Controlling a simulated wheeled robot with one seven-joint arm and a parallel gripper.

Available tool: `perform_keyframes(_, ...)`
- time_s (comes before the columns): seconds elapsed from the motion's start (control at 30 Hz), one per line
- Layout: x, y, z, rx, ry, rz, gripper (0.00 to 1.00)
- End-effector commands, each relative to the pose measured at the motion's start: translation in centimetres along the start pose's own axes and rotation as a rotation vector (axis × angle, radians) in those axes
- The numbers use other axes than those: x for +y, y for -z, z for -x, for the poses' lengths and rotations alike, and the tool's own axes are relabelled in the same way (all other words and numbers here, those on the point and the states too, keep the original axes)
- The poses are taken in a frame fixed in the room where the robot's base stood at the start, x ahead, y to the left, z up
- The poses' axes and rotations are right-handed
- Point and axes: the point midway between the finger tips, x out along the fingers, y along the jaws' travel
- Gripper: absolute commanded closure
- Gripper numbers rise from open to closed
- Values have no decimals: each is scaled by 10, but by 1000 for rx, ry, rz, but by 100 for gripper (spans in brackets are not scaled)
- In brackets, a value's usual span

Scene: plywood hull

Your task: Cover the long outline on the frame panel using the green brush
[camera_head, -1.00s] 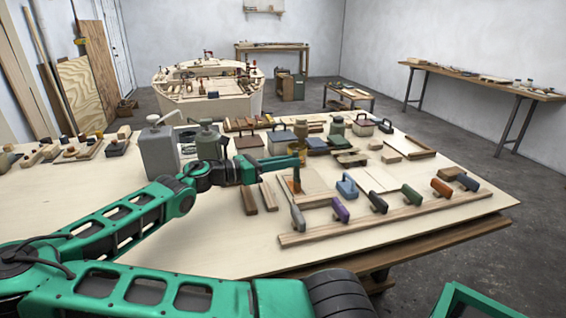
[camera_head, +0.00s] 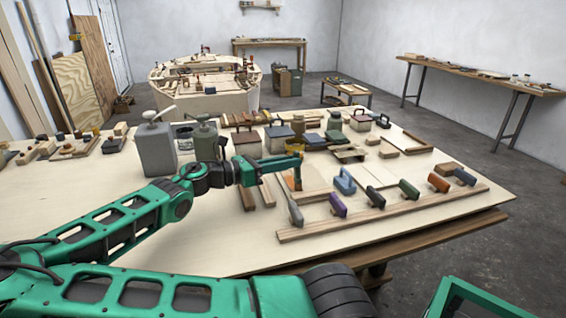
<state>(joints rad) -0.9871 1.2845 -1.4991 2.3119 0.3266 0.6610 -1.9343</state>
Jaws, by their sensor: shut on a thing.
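My gripper (camera_head: 298,167) is over the near middle of the table, shut on a small upright orange-brown thing (camera_head: 298,182). It is too small to tell whether this is a brush or what colour its handle is. Below it is a pale panel (camera_head: 316,178) with an orange-brown patch at its left. I cannot tell whether the held thing touches the panel. A green-handled tool (camera_head: 409,189) stands in the row along the wooden strip to the right, apart from my gripper. No long outline can be made out at this size.
Grey, purple, dark, orange and slate handled tools stand along the wooden strip (camera_head: 390,212). A blue block-like tool (camera_head: 344,181) sits right of my gripper. A large grey can (camera_head: 157,148) and other containers stand behind my arm. The table's (camera_head: 225,245) near left is clear.

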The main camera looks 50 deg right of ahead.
Motion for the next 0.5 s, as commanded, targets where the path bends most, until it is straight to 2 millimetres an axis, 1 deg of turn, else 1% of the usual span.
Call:
perform_keyframes(0.07,-5,2,-1,4,8,6,100)
perform_keyframes(0.33,-7,2,-1,5,12,6,100)
perform_keyframes(0.5,-8,-6,-1,6,12,5,100)
